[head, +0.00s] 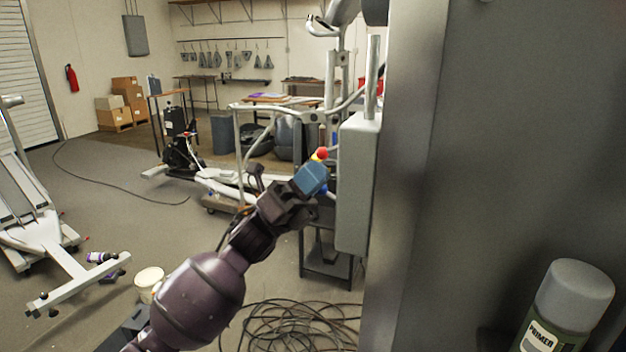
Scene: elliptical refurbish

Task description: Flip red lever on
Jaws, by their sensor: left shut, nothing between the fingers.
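The red lever shows as a small red ball knob (322,154) with a yellow part just under it. It is at the left side of a grey metal box (358,190) fixed to a large grey panel. My left gripper (312,177), dark with blue-grey fingers, reaches up from the lower left. It is shut and empty, and its tips are just below and left of the red knob in the picture. I cannot tell whether they touch it. The gripper hides the lower part of the lever. My right gripper is not in view.
The large grey panel (480,130) fills the right side. A primer spray can (568,300) stands at the lower right. Coiled black cable (295,328) and a white bucket (149,284) are on the floor. A light metal frame (45,235) stands at the left.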

